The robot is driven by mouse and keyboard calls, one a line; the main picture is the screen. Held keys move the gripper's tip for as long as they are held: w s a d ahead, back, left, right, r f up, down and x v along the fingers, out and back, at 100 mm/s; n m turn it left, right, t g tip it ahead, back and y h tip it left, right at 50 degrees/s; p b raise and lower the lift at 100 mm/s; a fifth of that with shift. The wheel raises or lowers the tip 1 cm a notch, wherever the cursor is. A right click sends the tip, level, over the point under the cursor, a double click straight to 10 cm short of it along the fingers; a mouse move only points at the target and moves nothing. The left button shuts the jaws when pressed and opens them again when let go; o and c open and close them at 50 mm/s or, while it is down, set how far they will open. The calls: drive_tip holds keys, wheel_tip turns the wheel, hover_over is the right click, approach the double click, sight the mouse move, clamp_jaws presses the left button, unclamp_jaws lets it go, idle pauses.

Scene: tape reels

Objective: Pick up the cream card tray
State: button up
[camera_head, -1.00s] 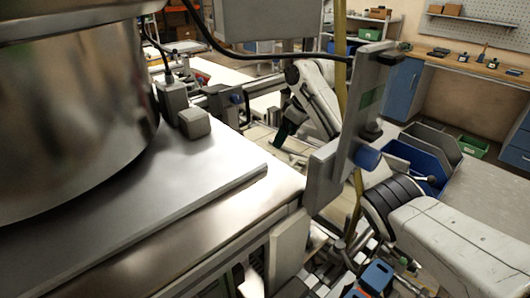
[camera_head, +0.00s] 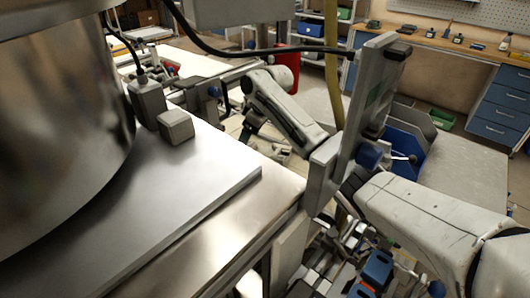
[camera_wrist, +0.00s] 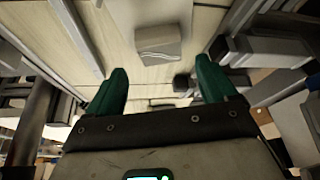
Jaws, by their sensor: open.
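In the wrist view, a pale cream-grey, box-shaped piece (camera_wrist: 158,42) sits on a light wooden surface, with a pale flat part behind it reaching the top edge. It looks like the cream card tray, but I cannot be sure. My gripper (camera_wrist: 162,68) is open, with its two green fingers apart and nothing between them. The piece is ahead of the fingertips, roughly centred between them and apart from them. In the head view I cannot clearly make out the tray or the fingertips among the machinery.
Grey metal parts crowd both sides of the wooden surface (camera_wrist: 108,30) in the wrist view. In the head view, a large metal drum (camera_head: 60,120) and bench top (camera_head: 190,190) fill the left. A blue bin (camera_head: 405,140) stands right of a grey upright plate (camera_head: 370,90).

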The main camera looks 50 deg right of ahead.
drive_tip(key=shift+s+x, duration=0.2)
drive_tip(key=shift+x, duration=1.65)
drive_tip(key=shift+c, duration=0.4)
drive_tip(key=c, duration=1.2)
